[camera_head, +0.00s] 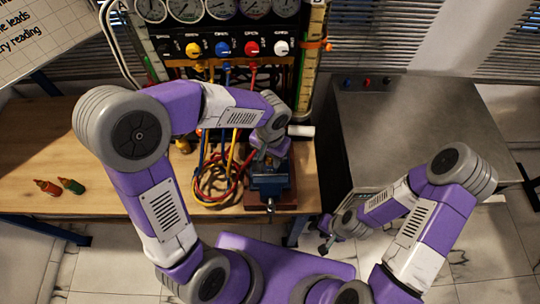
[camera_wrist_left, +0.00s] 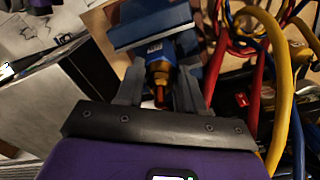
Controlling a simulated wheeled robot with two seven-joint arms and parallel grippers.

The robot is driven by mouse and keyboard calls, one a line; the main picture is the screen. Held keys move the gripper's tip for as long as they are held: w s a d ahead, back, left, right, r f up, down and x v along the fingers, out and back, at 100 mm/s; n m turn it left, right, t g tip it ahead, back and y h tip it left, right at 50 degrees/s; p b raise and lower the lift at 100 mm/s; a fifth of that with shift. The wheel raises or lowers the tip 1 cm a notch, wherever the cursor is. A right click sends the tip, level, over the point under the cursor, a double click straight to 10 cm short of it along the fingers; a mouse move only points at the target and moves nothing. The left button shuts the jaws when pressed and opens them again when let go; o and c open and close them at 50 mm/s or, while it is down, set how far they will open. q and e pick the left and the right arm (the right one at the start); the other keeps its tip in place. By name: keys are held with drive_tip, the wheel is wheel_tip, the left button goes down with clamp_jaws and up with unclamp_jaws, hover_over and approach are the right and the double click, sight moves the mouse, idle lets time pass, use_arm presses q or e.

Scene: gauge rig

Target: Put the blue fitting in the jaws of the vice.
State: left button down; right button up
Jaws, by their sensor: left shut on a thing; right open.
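The vice (camera_head: 270,187) is blue and stands on a dark red base near the table's front edge. My left gripper (camera_head: 264,152) is right over it, pointing down. In the left wrist view, my left gripper (camera_wrist_left: 160,92) is shut on the blue fitting (camera_wrist_left: 158,70), which has a blue band, a brass body and an orange-brown tip. The fitting's blue end is at the vice's blue-grey jaws (camera_wrist_left: 150,28); I cannot tell whether it sits between them. The head view hides the fitting. My right gripper (camera_head: 326,236) is open and empty, low beyond the table's front edge.
Red, yellow and blue hoses (camera_head: 212,185) lie coiled close left of the vice. An orange fitting (camera_head: 47,187) and a green fitting (camera_head: 72,185) lie on the table's left (camera_head: 30,145). The gauge panel (camera_head: 225,45) stands behind. A grey cabinet (camera_head: 430,120) is at right.

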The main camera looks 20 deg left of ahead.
use_arm(q)
drive_tip(key=shift+f, duration=0.4)
drive_tip(key=c, duration=0.7)
unclamp_jaws()
drive_tip(key=shift+r, duration=0.5)
wheel_tip(320, 180, up, 12)
drive_tip(key=p, duration=0.2)
drive_tip(key=shift+r+p, duration=0.2)
drive_tip(key=shift+p, duration=0.1)
